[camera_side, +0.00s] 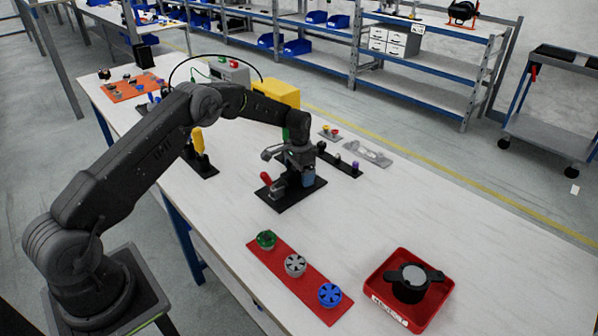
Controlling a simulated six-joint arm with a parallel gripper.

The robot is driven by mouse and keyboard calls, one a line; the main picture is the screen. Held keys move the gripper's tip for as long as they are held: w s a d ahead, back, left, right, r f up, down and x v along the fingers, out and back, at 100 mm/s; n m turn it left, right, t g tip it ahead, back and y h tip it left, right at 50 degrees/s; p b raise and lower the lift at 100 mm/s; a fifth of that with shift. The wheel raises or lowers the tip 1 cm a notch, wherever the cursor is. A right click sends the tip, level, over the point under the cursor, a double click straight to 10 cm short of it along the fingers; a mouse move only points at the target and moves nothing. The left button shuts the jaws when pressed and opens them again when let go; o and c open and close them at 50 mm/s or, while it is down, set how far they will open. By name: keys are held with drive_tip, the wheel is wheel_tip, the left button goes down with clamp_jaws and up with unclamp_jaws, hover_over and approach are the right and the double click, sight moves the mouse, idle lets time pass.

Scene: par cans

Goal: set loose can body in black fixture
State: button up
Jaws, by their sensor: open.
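A black can body (421,291) with side lugs and a pale grey round top sits upright in a red tray (446,302) at the lower right. The black fixture (284,201) is a flat plate near the table's middle, with a red-handled clamp (267,178) at its left. My gripper (295,176) is directly over this fixture, pointing down, with its jaws open. A small blue-grey part (308,177) shows at the fixture beside my gripper. The gripper hides much of the fixture's middle, and I cannot tell whether it touches anything there.
A red mat (312,282) carries green, grey and blue round parts in front. A black strip (340,164) with small knobs and a grey plate (367,152) lie behind the fixture. A yellow box (277,92) stands farther back.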

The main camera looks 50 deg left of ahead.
drive_tip(key=shift+o, duration=0.3)
drive_tip(key=shift+s+a+f, duration=0.15)
drive_tip(key=shift+a+f, duration=0.1)
wheel_tip(320, 180, up, 14)
drive_tip(key=shift+d+r, duration=0.15)
drive_tip(key=shift+d, duration=0.05)
